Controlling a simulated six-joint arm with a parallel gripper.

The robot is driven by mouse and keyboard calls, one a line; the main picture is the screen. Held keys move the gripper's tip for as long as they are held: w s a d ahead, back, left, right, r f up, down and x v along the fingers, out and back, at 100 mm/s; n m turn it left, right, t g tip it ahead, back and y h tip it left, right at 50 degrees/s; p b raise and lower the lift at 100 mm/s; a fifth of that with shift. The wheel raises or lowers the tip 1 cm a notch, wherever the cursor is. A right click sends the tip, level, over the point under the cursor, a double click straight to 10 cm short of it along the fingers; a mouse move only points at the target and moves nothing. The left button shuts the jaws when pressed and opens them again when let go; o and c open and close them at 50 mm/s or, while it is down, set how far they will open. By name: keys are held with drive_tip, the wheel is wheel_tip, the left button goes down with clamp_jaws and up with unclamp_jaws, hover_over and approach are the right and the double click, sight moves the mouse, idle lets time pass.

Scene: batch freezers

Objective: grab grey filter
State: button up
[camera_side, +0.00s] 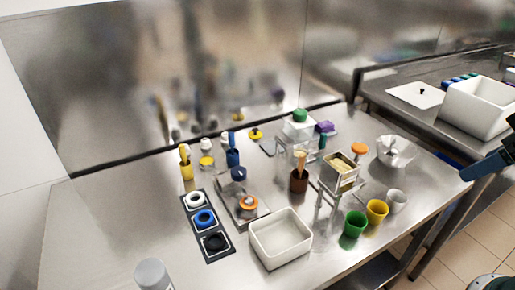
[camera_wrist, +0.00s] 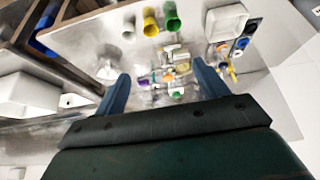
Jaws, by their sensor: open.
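No thing is plainly recognisable as a grey filter. The closest in look are a pale grey cup (camera_side: 397,201) at the right end of the cup row and a shiny grey metal funnel-like piece (camera_side: 396,152) behind it. The grey cup also shows at the top of the wrist view (camera_wrist: 129,32), and the metal piece lies left of my fingers there (camera_wrist: 107,69). My gripper (camera_wrist: 160,70) is open and empty, its two blue fingers wide apart above the table. In the side view only a blue part of it shows at the right edge, clear of the objects.
A green cup (camera_side: 354,224) and yellow cup (camera_side: 377,211) stand near the front edge. A white bin (camera_side: 280,239) sits beside a black tray (camera_side: 220,251) of rings. Stands and utensil holders crowd the middle. Another counter bears a white tub (camera_side: 480,106). Bare table lies at left.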

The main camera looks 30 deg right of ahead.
drive_tip(key=w+a+r+n+y, duration=0.15)
drive_tip(key=w+a+r, duration=0.25)
drive_tip(key=w+a, duration=0.45)
drive_tip(key=n+g+y, duration=0.2)
drive_tip(key=n+g, duration=0.1)
drive_tip(key=n, duration=0.5)
hover_over(152, 273)
drive_tip(key=s+d, duration=0.3)
wheel_tip(152, 273, down, 14)
drive_tip(key=shift+w+a+r, duration=0.15)
drive_tip(key=shift+w+r, duration=0.05)
drive_tip(key=shift+w, duration=0.05)
drive_tip(key=shift+f, duration=0.1)
drive_tip(key=shift+t, duration=0.3)
drive_tip(key=shift+x, duration=4.25)
